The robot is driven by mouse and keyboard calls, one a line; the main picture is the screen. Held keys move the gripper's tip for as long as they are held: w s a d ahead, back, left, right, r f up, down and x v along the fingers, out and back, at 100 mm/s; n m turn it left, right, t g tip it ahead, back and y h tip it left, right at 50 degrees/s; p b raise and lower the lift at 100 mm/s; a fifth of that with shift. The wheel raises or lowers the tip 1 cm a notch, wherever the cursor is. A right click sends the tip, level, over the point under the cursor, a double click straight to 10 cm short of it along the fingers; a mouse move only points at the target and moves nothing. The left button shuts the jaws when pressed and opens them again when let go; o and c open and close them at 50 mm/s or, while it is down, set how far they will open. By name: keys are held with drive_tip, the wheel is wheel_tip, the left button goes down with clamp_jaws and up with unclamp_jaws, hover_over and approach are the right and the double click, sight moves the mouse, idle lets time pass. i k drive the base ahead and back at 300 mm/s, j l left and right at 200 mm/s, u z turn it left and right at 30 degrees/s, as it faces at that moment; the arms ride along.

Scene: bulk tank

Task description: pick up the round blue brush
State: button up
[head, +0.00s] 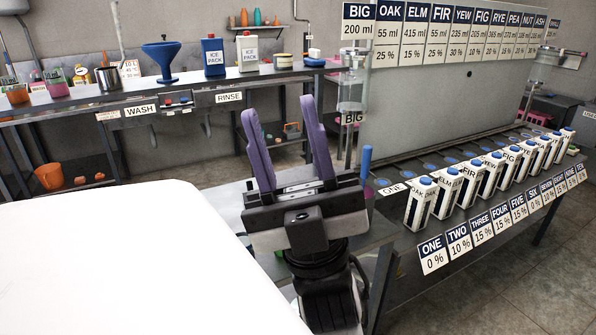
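My gripper (280,108) is in the lower middle of the head view, its two purple fingers pointing up and spread wide apart, with nothing between them. A small low blue item (314,62) lies at the right end of the back bench; it may be the round blue brush, but its bristles cannot be made out. It is beyond my gripper and a little to the right of the fingertips. An upright blue rod or handle (366,162) stands just right of my gripper; its lower part is hidden, and I cannot tell what it belongs to.
The back bench (70,108) holds a blue funnel (162,60), two ice pack bottles (213,56) and several cups. A row of labelled cartons (420,203) stands on the right bench. A white surface (110,265) fills the lower left. Floor shows between the benches.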

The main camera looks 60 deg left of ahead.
sight(368, 150)
drive_tip(key=u, duration=1.2)
drive_tip(key=i+l+u, duration=0.2)
drive_tip(key=i+l, duration=0.15)
drive_tip(key=i, duration=0.25)
drive_tip(key=i+l+u, duration=0.2)
drive_tip(key=i+l, duration=0.25)
drive_tip(key=i, duration=0.1)
